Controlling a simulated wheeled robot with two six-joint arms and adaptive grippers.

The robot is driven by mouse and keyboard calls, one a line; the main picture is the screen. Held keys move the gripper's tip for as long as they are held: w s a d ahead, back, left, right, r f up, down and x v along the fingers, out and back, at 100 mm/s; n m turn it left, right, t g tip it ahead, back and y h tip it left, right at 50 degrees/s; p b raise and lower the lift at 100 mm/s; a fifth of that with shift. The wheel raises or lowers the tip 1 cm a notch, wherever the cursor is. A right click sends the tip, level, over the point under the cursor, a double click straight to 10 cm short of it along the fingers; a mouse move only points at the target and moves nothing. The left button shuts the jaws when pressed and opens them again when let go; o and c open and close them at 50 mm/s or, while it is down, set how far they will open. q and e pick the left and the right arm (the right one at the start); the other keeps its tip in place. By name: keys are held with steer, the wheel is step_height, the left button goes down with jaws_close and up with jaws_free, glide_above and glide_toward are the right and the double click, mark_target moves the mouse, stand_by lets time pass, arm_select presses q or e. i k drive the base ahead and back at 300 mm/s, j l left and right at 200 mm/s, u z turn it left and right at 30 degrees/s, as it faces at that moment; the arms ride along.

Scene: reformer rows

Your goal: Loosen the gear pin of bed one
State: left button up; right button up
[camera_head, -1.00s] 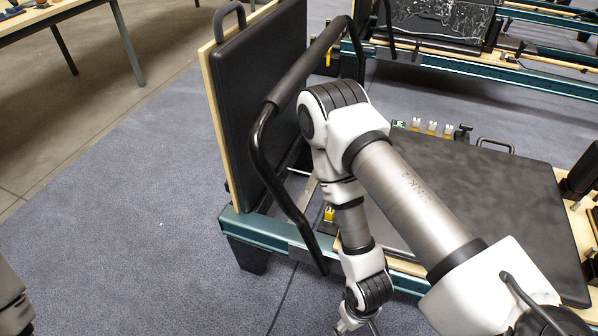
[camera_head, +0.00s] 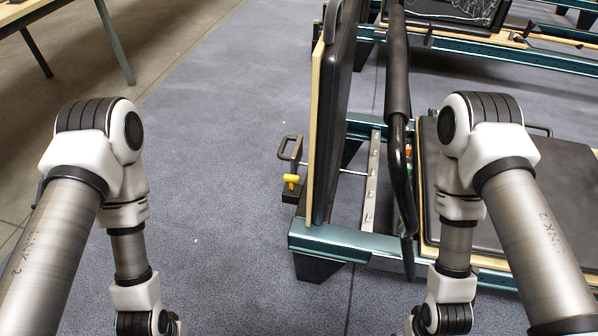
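The nearest reformer bed has a teal frame (camera_head: 340,240) and stands right of centre. A yellow knob (camera_head: 291,181) on a black block sits just outside its upright padded board (camera_head: 335,110); this looks like a gear pin, but I cannot tell how far it is turned. A black loop handle (camera_head: 290,150) stands behind the knob. My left arm comes down on the left and my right arm comes down in front of the bed. Both grippers are cut off by the bottom edge, so their fingers do not show. Neither arm reaches the knob.
A black foot bar (camera_head: 397,80) rises beside the board. The dark carriage (camera_head: 560,190) lies to the right, partly behind my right arm. Another reformer (camera_head: 500,50) stands at the back right. A wooden table (camera_head: 30,12) is at upper left. Blue-grey floor (camera_head: 215,170) is clear left of the bed.

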mark_target(292, 179)
steer(key=i+j+z, duration=0.2)
steer(key=z, duration=0.2)
steer(key=i+j+z, duration=0.15)
steer(key=j+z, duration=0.2)
steer(key=i+j+z, duration=0.15)
steer(key=j+z, duration=0.65)
steer(key=i, duration=0.05)
